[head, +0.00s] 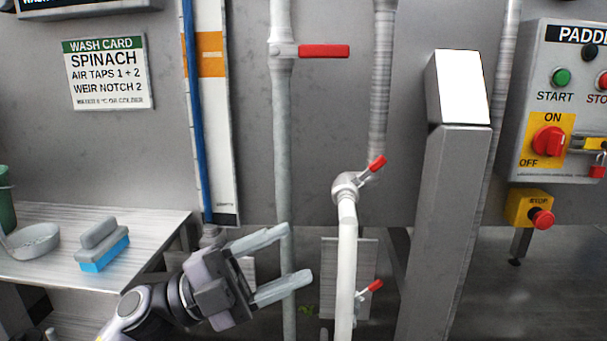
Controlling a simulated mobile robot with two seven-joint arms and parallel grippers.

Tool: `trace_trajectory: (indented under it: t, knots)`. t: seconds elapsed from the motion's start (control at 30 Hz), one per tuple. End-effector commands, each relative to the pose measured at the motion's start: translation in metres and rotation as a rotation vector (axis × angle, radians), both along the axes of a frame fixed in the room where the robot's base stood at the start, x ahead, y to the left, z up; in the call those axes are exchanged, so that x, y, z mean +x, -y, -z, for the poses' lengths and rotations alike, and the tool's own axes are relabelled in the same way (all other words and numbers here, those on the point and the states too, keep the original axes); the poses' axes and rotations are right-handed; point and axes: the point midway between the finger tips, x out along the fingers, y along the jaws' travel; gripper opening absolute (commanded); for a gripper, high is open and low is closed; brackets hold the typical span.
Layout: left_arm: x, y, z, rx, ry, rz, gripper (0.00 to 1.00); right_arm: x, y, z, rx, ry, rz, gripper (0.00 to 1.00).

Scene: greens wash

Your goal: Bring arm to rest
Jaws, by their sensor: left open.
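My left gripper (298,256) shows low in the head view, its arm coming in from the bottom left. Its two pale fingers are spread apart and point right. I see nothing held between them. The fingertips overlap the grey vertical pipe (283,170) in the picture; I cannot tell whether they touch it. My right gripper is not in view.
A white pipe (347,255) with red-handled valves stands right of the gripper. A red lever (324,51) sits on the pipe above. A steel post (444,220) and the paddle control panel (545,100) are at right. A shelf (165,229) at left holds a blue-grey brush (103,245).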

Motion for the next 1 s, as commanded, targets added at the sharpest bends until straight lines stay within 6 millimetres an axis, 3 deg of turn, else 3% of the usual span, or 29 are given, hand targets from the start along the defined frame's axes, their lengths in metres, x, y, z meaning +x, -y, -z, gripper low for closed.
trace_trajectory:
  t: [0.27, 0.47, 0.67, 0.8, 0.9, 1.0]
  knots:
    - [0.024, -0.051, 0.074, -0.302, -0.407, -0.309, 0.58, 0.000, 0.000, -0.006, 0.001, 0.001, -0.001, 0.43]
    - [0.020, -0.096, 0.163, -0.399, -0.743, -0.571, 0.58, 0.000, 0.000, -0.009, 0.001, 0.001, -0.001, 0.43]
    - [-0.024, -0.136, 0.270, -0.397, -1.113, -0.826, 0.58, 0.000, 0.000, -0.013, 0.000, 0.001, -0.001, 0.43]
    - [-0.077, -0.157, 0.336, -0.349, -1.363, -0.970, 0.58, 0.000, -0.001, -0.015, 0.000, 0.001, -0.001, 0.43]
    - [-0.113, -0.165, 0.369, -0.307, -1.503, -1.038, 0.58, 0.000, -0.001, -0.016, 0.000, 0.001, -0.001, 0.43]
    - [-0.139, -0.170, 0.389, -0.275, -1.596, -1.077, 0.58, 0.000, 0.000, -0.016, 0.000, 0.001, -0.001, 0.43]
